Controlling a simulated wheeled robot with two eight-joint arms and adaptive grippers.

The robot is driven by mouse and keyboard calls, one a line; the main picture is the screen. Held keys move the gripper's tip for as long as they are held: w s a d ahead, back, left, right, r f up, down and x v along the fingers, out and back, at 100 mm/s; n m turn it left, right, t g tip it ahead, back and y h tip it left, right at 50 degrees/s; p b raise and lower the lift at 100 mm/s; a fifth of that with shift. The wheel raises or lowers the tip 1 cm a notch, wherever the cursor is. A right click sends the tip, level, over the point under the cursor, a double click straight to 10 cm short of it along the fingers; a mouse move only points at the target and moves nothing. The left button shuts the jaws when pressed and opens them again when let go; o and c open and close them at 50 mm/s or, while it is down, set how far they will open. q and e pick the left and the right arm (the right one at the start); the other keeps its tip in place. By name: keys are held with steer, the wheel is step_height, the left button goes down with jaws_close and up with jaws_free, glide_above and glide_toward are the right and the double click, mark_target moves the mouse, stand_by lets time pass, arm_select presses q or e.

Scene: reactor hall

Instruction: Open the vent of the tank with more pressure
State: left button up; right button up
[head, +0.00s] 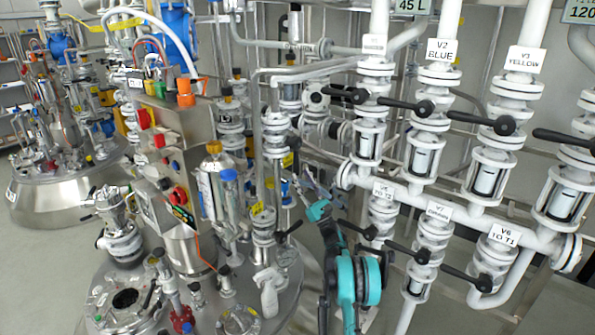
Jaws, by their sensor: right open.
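Two steel tanks with crowded lids show in the head view: a near tank (289,292) at the bottom centre and a farther tank (65,208) at the left. Both carry pipes, valves and fittings. I cannot make out a pressure reading on either tank or tell which fitting is a vent. My right gripper (318,188), on a teal and black arm, is open and empty. It is beside the near tank's right-hand fittings, in front of the white piping; I cannot tell whether it touches anything. My left gripper is out of view.
White piping at the right has black lever handles (405,106) and labels such as V2 BLUE (441,50), V3 YELLOW (525,60) and V6 TO T1 (503,235). Grey floor shows at lower right.

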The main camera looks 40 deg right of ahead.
steer(key=v, duration=0.7)
steer(key=shift+f, duration=0.2)
steer(key=shift+s, duration=0.15)
